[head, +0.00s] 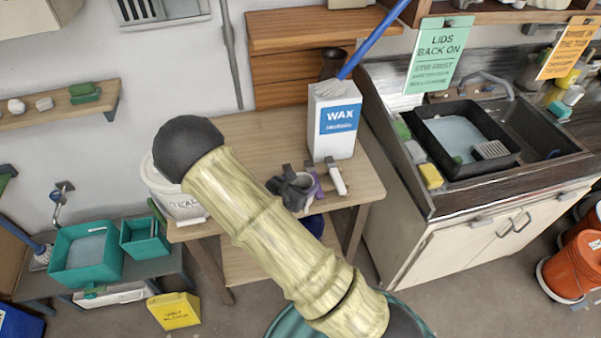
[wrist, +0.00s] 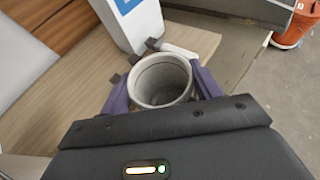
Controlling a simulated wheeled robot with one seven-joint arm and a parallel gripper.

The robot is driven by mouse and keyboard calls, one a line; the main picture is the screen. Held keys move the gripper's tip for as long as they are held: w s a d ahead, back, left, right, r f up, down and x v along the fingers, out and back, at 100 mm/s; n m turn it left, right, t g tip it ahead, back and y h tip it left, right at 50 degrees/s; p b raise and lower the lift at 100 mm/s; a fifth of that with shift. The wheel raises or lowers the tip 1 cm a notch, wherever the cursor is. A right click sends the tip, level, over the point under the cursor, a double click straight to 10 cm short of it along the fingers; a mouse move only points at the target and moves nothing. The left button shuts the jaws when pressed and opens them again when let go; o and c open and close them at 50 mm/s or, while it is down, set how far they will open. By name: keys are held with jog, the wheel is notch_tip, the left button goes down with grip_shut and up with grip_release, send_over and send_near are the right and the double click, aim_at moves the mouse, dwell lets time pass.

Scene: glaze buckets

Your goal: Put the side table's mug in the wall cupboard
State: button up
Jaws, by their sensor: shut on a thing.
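A grey mug (wrist: 160,80) stands between the purple fingers of my gripper (wrist: 162,88) in the wrist view, with its open mouth toward the camera. My gripper (head: 300,186) is shut on it, one finger at each side. In the head view the mug (head: 304,181) is small and partly covered by the gripper, over the wooden side table (head: 235,128). I cannot tell whether its base touches the tabletop. No wall cupboard shows clearly; a pale box (head: 35,15) is cut off at the top left, and a wooden unit (head: 290,35) is behind the table.
A white wax carton (head: 333,125) stands close behind the mug, and a small white-handled item (head: 336,178) lies beside it. A white bucket (head: 175,195) is at the table's left end, partly behind my arm. The sink counter (head: 480,200) is right. The table's back left is clear.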

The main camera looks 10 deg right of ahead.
jog(key=s+f+h+b, duration=0.1)
jog(key=s+f+b, duration=0.4)
jog(key=f, duration=0.7)
jog(key=shift+s+d+m, duration=0.15)
jog(key=shift+s+m, duration=0.25)
jog(key=shift+s, duration=0.25)
jog(key=shift+d, duration=0.1)
